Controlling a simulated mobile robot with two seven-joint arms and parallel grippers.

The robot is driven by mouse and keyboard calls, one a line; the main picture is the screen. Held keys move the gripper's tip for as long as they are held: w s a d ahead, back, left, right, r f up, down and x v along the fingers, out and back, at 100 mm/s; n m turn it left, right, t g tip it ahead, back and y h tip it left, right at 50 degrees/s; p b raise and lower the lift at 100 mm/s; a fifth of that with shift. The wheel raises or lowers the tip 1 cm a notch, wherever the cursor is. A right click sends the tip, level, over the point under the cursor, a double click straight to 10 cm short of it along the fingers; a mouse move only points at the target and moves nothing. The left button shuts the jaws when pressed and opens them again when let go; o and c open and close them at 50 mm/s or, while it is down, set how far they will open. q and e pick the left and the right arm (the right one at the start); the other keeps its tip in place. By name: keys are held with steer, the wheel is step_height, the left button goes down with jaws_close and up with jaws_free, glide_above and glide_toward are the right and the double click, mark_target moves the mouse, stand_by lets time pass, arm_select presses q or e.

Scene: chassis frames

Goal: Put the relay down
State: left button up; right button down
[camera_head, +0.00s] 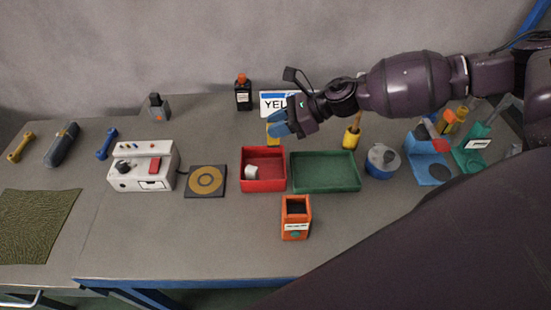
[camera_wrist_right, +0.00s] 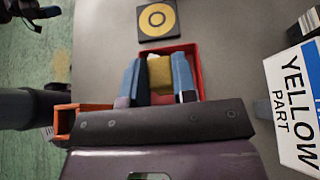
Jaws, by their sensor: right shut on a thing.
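My right gripper (camera_head: 281,122) is above the back edge of the red tray (camera_head: 263,186), with its blue fingers pointing down and left. In the right wrist view the fingers (camera_wrist_right: 159,80) are shut on a yellow block (camera_wrist_right: 160,72), which I take to be the relay. The block also shows beside the fingers in the head view (camera_head: 272,138). The red tray (camera_wrist_right: 196,52) lies behind the block in the wrist view. A small whitish piece (camera_head: 252,172) lies inside the tray. My left gripper is not seen in the head view.
A green tray (camera_head: 325,172) stands right of the red one. An orange bin (camera_head: 296,218) stands in front. A round disc pad (camera_head: 205,181) and a white device (camera_head: 142,166) are to the left. A "YELLOW PART" sign (camera_wrist_right: 298,90) stands behind.

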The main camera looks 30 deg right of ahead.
step_height(320, 180, down, 12)
steer(key=shift+f, duration=0.1)
stand_by(0.5)
steer(key=shift+f+b, duration=0.2)
steer(key=shift+b, duration=0.25)
steer(key=c, duration=0.9)
jaws_free()
steer(key=shift+r, duration=0.2)
steer(key=shift+d+r, duration=0.1)
steer(key=shift+r, duration=0.05)
steer(key=shift+b+v, duration=0.5)
steer(key=shift+v, duration=5.35)
